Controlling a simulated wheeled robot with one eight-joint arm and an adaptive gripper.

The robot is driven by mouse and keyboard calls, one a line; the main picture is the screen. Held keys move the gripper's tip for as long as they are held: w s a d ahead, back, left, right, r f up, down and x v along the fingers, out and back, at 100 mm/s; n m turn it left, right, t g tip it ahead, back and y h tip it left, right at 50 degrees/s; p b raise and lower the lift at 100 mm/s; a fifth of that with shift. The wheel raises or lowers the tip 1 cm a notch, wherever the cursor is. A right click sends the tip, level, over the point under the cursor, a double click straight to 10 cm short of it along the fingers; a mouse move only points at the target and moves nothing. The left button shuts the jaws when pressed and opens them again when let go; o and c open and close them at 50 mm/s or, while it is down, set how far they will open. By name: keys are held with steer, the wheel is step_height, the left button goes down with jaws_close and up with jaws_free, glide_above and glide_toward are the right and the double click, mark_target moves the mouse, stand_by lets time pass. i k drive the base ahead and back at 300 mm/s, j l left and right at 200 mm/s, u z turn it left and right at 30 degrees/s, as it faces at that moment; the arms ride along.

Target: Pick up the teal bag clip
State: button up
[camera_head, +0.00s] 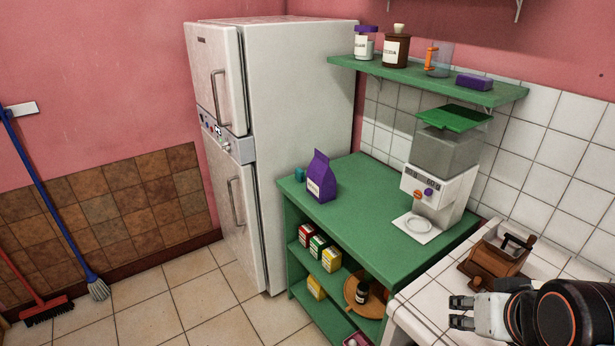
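A small teal block-like thing, likely the teal bag clip (300,174), rests on the green top of the shelf unit (355,225), near its left edge. It sits just left of the purple bag (320,178) and close to the fridge; at this size I cannot make out its form. My gripper (460,312) is at the lower right, above the white tiled counter, far from the clip. Its two fingers point left with a gap between them, and nothing shows between them.
A white dispenser with a green lid (440,165) stands on the green top's right side. A wooden grinder (494,260) stands on the counter (425,290) near my gripper. The fridge (290,120) borders the unit's left. The green top's middle is clear.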

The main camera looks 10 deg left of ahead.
mark_target(299, 174)
steer(key=i+j, duration=0.3)
steer(key=i+j+z, duration=0.1)
steer(key=i+j, duration=0.15)
steer(key=j, duration=0.2)
steer(key=i+j, duration=0.25)
steer(key=j, duration=0.15)
steer(key=i+j, duration=0.3)
steer(key=i+j+z, duration=0.1)
steer(key=i+j, duration=0.15)
steer(key=j, duration=0.25)
steer(key=i+j, duration=0.25)
steer(key=j, duration=0.15)
steer(key=i+j+z, duration=0.1)
steer(key=i+j, duration=0.15)
steer(key=j, duration=0.2)
